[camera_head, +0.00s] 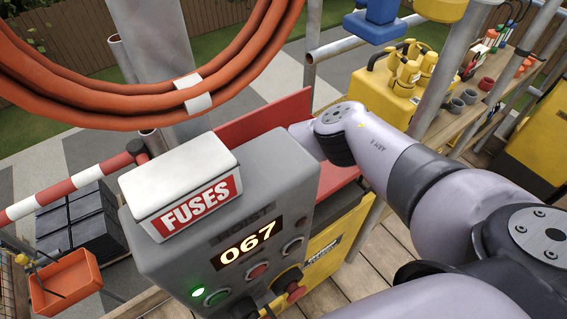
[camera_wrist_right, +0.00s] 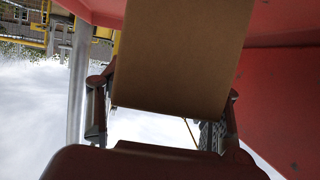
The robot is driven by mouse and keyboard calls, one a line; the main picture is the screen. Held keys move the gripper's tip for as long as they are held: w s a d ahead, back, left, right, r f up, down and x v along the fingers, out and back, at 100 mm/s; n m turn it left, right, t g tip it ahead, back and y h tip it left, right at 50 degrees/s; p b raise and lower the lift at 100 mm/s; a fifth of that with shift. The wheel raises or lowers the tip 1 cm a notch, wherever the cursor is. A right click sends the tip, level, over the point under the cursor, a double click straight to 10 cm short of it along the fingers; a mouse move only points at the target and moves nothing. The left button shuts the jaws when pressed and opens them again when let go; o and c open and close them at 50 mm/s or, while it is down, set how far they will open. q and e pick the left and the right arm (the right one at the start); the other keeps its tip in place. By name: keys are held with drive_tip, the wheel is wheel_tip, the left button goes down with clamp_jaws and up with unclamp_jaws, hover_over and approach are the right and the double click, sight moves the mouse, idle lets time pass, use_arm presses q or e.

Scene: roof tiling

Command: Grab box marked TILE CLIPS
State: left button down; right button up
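A plain brown cardboard box (camera_wrist_right: 185,55) fills the upper middle of the right wrist view. No marking shows on the face I see, so I cannot tell if it reads TILE CLIPS. My right gripper (camera_wrist_right: 170,105) has one finger at each side of the box, very near or touching its edges. I cannot tell if the fingers press on it. In the head view my right arm reaches behind the grey control box, which hides the gripper and the brown box. My left gripper is not in view.
Red panels (camera_wrist_right: 285,100) stand close beside and above the brown box; red panels also show in the head view (camera_head: 265,117). A grey hoist control box (camera_head: 225,235) with a FUSES box (camera_head: 180,185) on top stands in front. An orange hose (camera_head: 140,105) hangs upper left.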

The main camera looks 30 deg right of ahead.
clamp_jaws()
idle(0.6)
drive_tip(key=shift+r, duration=0.1)
